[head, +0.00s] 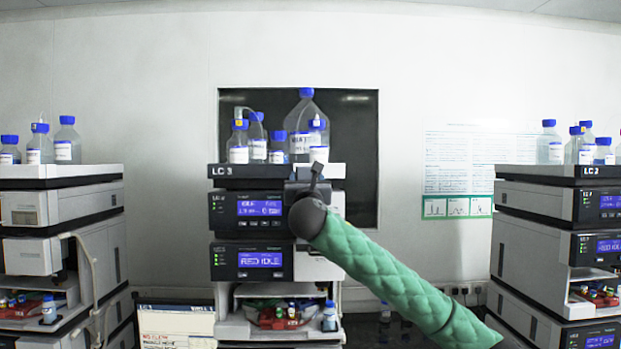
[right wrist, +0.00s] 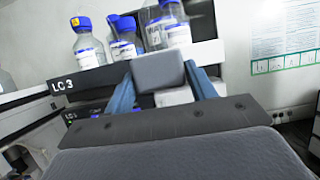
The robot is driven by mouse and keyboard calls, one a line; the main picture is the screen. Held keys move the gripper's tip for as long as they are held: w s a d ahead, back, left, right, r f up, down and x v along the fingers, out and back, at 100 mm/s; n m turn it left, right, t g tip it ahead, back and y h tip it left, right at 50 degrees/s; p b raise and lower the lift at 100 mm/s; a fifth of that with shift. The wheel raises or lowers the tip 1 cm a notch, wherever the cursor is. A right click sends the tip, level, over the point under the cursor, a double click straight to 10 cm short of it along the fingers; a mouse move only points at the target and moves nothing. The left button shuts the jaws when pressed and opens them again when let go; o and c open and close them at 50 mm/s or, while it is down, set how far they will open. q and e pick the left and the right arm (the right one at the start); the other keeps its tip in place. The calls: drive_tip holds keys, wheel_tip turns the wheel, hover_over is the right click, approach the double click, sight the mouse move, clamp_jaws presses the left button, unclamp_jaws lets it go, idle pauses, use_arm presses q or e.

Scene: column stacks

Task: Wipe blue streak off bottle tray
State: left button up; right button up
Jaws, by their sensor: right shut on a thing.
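The bottle tray (head: 240,171) marked LC 3 tops the middle stack and holds several blue-capped bottles (head: 300,145). Its dark front edge also shows in the right wrist view (right wrist: 92,80). I cannot make out a blue streak on it; my right arm and gripper hide part of its front. My right gripper (head: 317,172) is at the tray's right part. In the right wrist view its two blue fingers (right wrist: 160,78) are shut on a grey block (right wrist: 158,72), close to the tray. I cannot tell whether the block touches it. My left gripper is out of view.
Below the tray are modules with lit displays (head: 260,208) and an open bay with small vials (head: 290,312). Similar stacks stand left (head: 60,225) and right (head: 545,240). The bottles stand close behind the tray's front edge. Gaps separate the stacks.

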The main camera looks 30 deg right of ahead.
drive_tip(key=shift+w+d+r+p, duration=0.1)
drive_tip(key=shift+w+d+p, duration=0.1)
drive_tip(key=shift+w+d, duration=0.25)
drive_tip(key=shift+w+d+p, duration=0.2)
drive_tip(key=shift+w, duration=0.45)
drive_tip(key=shift+w+d+r+p, duration=0.1)
drive_tip(key=shift+w+d+p, duration=0.1)
drive_tip(key=shift+w+d, duration=0.25)
drive_tip(key=shift+w+d+f+p, duration=0.1)
drive_tip(key=shift+w+d, duration=0.15)
drive_tip(key=shift+w, duration=0.2)
drive_tip(key=shift+w+d+r+p, duration=0.1)
drive_tip(key=shift+w+d+p, duration=0.1)
drive_tip(key=shift+w, duration=0.25)
drive_tip(key=shift+w+d+f+p, duration=0.1)
drive_tip(key=shift+w+d, duration=0.15)
drive_tip(key=shift+w, duration=0.2)
drive_tip(key=shift+w+d, duration=0.5)
drive_tip(key=shift+w, duration=0.3)
drive_tip(key=shift+d, duration=0.1)
drive_tip(key=shift+p, duration=0.9)
